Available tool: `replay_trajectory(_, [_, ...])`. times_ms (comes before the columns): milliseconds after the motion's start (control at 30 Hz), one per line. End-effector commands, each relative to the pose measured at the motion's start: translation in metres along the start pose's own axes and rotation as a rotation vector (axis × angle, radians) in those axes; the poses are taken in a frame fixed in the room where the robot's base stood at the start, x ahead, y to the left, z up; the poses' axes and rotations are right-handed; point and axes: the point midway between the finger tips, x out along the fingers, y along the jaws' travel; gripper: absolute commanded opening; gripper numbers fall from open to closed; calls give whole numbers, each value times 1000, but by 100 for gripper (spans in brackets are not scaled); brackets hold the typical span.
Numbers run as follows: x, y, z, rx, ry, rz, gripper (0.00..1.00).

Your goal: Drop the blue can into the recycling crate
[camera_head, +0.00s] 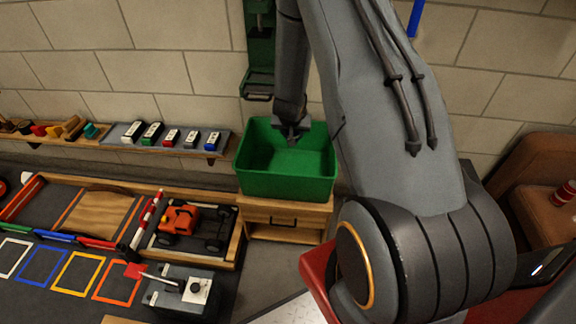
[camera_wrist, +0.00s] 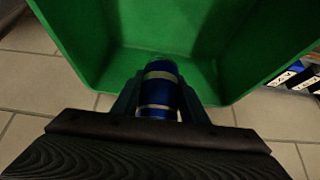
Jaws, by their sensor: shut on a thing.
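The blue can (camera_wrist: 159,92), with pale silver bands, is held between the fingers of my gripper (camera_wrist: 158,110) in the wrist view. The green crate (camera_head: 287,182) stands on a small wooden cabinet against the wall. Its green inside (camera_wrist: 90,45) fills most of the wrist view beyond the can. In the head view my gripper (camera_head: 292,135) is at the crate's back part, over its opening. The can cannot be made out in the head view. How high the can is above the crate floor is hard to tell.
A wall shelf (camera_head: 215,150) with several small boxes is left of the crate. An orange car (camera_head: 180,218) sits in a wooden-edged bay at lower left. A grey box with a red paddle (camera_head: 180,290) is in front. A red-and-white can (camera_head: 565,192) stands on brown furniture at right.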

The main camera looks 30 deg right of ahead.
Motion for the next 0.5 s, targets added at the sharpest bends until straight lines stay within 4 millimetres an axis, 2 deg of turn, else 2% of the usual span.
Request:
replay_trajectory(33, [0,0,0,0,0,0,41])
replay_trajectory(167, [0,0,0,0,0,0,61])
replay_trajectory(500, [-4,0,-1,0,1,0,61])
